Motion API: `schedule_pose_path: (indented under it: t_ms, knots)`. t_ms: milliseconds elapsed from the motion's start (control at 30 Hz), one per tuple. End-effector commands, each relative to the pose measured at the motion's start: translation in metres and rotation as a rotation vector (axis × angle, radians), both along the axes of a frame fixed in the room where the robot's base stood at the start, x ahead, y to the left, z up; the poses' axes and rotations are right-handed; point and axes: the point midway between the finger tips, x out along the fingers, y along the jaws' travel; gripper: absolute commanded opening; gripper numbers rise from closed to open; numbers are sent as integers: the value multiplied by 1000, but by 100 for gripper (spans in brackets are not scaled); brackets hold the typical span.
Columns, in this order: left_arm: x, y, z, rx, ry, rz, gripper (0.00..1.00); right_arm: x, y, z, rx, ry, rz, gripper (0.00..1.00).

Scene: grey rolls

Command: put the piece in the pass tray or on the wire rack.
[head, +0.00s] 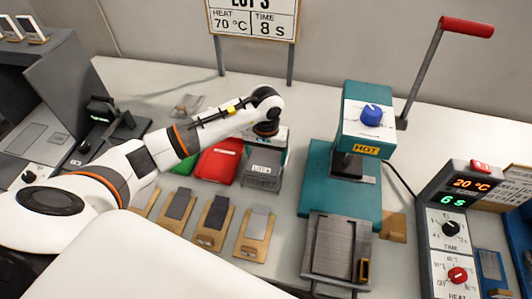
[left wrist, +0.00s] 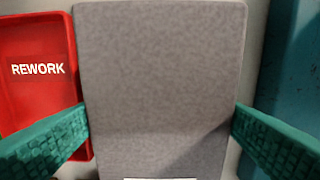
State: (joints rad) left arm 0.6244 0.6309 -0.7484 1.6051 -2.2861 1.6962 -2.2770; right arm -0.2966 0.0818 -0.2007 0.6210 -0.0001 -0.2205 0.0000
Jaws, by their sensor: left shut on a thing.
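My right gripper is out of view.
A teal press (head: 318,185) with raised red lever (head: 466,27) stands right; its label reads "HOT". A metal plate (head: 338,248) is in front. The control box (head: 452,230) shows 20 °C and 6 s; the sign (head: 252,18) says 70 °C, 8 s. Sample boards (head: 207,236) line the front.

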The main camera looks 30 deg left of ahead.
Motion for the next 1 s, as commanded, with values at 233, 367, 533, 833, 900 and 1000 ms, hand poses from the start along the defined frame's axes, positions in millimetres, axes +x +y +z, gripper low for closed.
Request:
schedule_pose_path:
  t_ms: [233,367,533,833,900,1000]
  knots:
    - [0,0,-6,1,-2,0,53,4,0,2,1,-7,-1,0]
    - [0,0,-9,1,-2,0,53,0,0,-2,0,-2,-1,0]
    - [0,0,-9,0,-1,0,100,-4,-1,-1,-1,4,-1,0]
    - [0,0,-4,-1,0,0,100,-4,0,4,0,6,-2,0]
    - [1,1,2,2,-6,-1,100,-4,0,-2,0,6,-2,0]
    - [2,1,19,2,-8,-1,100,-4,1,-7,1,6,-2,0]
